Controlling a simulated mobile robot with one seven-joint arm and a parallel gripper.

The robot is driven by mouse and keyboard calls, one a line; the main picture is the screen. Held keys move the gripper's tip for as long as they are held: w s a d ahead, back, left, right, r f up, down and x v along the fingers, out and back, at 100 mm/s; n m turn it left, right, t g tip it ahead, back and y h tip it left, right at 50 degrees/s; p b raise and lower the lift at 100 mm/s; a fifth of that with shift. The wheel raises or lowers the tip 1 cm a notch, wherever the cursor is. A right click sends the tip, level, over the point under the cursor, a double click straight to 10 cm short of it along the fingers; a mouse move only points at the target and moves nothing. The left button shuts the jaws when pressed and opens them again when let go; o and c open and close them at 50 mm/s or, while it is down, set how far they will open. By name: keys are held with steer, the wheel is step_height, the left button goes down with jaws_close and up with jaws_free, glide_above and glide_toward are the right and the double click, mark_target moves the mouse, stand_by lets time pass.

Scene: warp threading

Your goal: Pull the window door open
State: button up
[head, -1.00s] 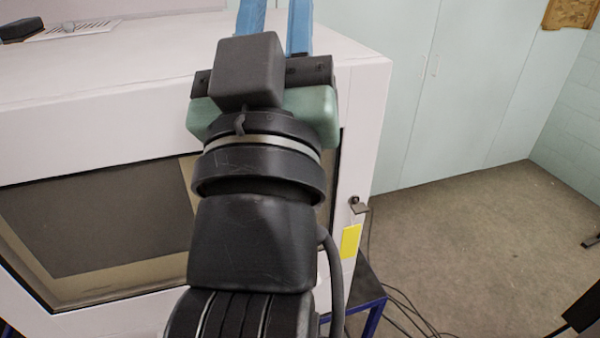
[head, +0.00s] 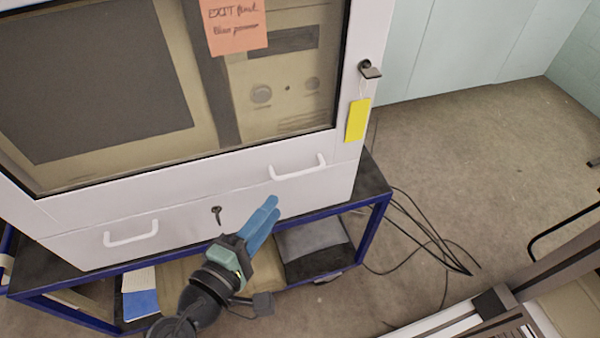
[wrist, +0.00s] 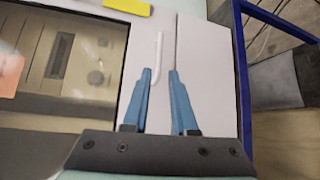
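The window door (head: 190,178) is the white front panel with a large dark-framed glass pane, and it looks shut. A white bar handle (head: 297,167) sits below the glass at its right. In the wrist view this handle (wrist: 157,60) lies between the window frame and a panel seam, ahead of the fingertips. My gripper (head: 270,208) is in front of the lower panel, below and left of that handle. Its two blue fingers are apart with nothing held, as the wrist view also shows (wrist: 160,74). I cannot tell the exact distance to the handle.
A second white handle (head: 131,232) and a key (head: 216,215) are on the lower panel. A latch (head: 370,70) with a yellow tag (head: 357,120) is at the right. A blue-framed stand (head: 372,235) holds the machine. Cables (head: 425,235) lie on the floor.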

mark_target(300, 172)
steer(key=x, duration=1.1)
steer(key=shift+w+d+p, duration=0.1)
steer(key=shift+w+p, duration=0.15)
steer(key=shift+p, duration=0.1)
steer(key=shift+c, duration=0.2)
jaws_close()
stand_by(0.6)
